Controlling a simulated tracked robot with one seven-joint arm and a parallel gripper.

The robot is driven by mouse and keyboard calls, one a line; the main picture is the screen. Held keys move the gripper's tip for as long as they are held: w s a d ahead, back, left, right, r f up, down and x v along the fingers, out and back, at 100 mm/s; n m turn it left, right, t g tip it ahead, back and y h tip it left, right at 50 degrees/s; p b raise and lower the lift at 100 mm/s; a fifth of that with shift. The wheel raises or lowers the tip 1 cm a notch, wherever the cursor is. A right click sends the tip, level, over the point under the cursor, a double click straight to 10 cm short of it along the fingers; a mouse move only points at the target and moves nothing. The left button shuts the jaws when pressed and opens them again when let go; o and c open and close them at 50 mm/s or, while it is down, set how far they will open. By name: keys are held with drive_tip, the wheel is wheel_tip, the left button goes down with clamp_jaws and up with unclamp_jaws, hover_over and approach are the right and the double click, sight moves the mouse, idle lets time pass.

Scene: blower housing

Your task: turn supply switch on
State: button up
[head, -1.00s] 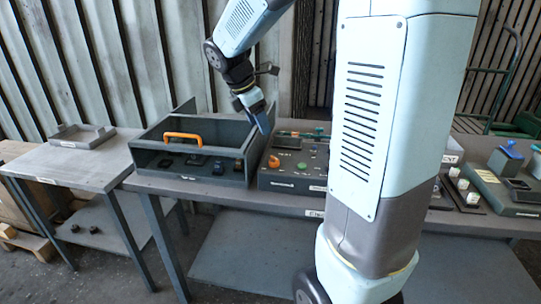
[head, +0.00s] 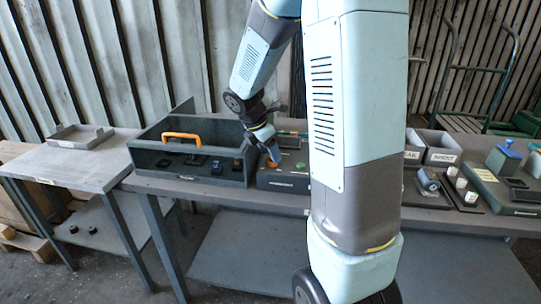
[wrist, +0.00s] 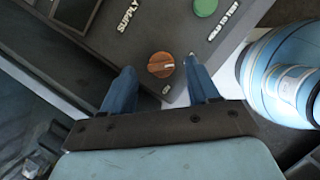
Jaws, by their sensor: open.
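The supply switch is an orange-brown round knob (wrist: 161,64) on a dark panel (wrist: 120,35), beside the word SUPPLY in the wrist view. My gripper (wrist: 158,80) is open, and its two blue fingers point at the panel with the knob seen between their tips. I cannot tell whether the fingers are level with the knob or still above it. In the head view my gripper (head: 272,150) is over the left part of the panel box (head: 290,182), and the arm hides much of the box. A green button (wrist: 205,7) sits near the knob, by a "hold to test" label.
An open grey bin (head: 160,162) with an orange handle (head: 181,136) stands directly left of the panel. My own arm link (wrist: 290,75) shows at the right of the wrist view. Labelled trays (head: 440,150) and another panel (head: 515,195) stand to the right.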

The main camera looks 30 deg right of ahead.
drive_tip(key=shift+x, duration=0.95)
drive_tip(key=shift+c, duration=0.4)
drive_tip(key=c, duration=1)
drive_tip(key=shift+o, duration=0.2)
